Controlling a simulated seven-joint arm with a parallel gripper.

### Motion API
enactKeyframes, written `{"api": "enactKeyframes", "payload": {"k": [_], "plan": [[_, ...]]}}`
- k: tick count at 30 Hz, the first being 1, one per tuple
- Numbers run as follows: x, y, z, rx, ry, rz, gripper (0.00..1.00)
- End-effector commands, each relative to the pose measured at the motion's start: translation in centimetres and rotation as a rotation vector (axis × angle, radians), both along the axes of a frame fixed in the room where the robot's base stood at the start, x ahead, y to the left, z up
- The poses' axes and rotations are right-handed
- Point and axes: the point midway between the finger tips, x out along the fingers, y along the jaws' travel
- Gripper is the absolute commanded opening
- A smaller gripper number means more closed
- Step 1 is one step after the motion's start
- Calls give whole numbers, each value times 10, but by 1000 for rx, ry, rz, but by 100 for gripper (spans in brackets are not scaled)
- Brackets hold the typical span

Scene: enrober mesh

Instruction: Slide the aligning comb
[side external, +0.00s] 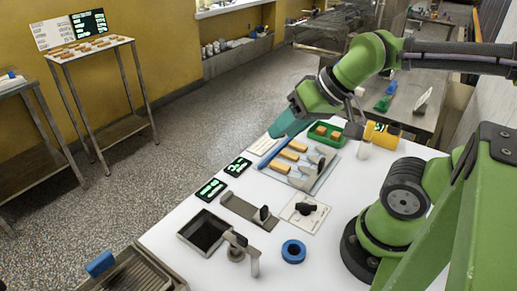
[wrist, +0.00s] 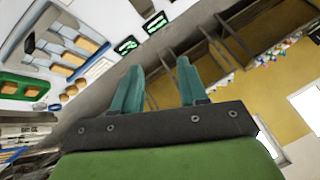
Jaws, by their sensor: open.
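My gripper (side external: 283,127) has teal fingers and hangs over the far left end of the white worktable. In the wrist view my gripper (wrist: 161,66) has its two fingers apart with nothing between them. Below it in the side view is a grey mesh plate (side external: 318,180) with rows of tan bars (side external: 289,154). A long blue strip (side external: 271,155) lies along the plate's left edge, close under the fingers; whether they touch it I cannot tell. A grey sliding plate with a black knob (side external: 264,213) lies nearer the camera. I cannot tell for certain which part is the aligning comb.
A green tray (side external: 327,140) of tan pieces stands behind the mesh plate. Two black display cards (side external: 210,190) lie along the left edge. A dark square pan (side external: 205,232), a blue ring (side external: 293,251) and a black rotary knob (side external: 305,208) are nearer.

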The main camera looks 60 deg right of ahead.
Motion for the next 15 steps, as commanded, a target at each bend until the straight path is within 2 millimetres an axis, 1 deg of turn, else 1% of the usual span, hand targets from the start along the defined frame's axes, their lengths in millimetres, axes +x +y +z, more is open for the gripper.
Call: {"api": "enactKeyframes", "payload": {"k": [2, 5, 8, 9, 10, 12, 15], "plan": [[4, -8, -7, 7, 34, -29, 40], [16, -34, -14, 27, 105, -116, 40], [26, -78, -25, 73, 236, -295, 40], [27, -98, -30, 95, 296, -386, 40], [27, -113, -34, 111, 340, -456, 40], [22, -147, -41, 143, 438, -628, 40], [10, -189, -47, 177, 556, -870, 40]]}}
